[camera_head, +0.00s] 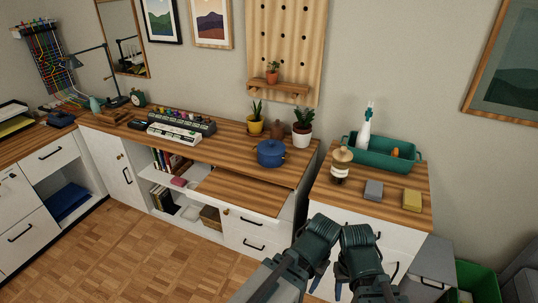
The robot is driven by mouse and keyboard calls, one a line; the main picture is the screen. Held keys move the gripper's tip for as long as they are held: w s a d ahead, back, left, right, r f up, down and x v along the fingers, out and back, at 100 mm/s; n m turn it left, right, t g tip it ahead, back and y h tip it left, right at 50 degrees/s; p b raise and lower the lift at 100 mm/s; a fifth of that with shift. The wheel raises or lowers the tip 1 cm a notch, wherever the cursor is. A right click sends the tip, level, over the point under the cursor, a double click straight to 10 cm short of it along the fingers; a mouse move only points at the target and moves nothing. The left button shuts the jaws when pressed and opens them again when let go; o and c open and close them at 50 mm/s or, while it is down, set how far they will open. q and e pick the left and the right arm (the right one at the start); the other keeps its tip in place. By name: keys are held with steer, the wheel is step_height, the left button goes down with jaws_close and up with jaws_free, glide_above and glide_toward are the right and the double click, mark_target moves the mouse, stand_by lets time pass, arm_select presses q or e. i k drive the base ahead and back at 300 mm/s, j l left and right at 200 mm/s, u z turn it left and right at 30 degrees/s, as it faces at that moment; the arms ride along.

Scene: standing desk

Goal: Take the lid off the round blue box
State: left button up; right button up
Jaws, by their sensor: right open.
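The round blue box (271,157) stands upright on the wooden desk top, near its right front part. Its blue lid with a small knob sits on it. My right gripper (328,284) is low at the bottom of the view, in front of the cabinets and well below and to the right of the box. It is open, its fingers are small and partly covered by my arm, and it is apart from the box. My left gripper is not in view.
Potted plants (302,133) and a brown jug stand close behind the box. The right cabinet holds a green tray (411,160), a striped jar (340,165), a grey block (373,190) and a yellow block (412,200). The desk front is clear.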

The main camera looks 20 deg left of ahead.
mark_target(270, 147)
steer(key=i+j, duration=0.7)
steer(key=j, duration=0.15)
steer(key=l+z, duration=0.05)
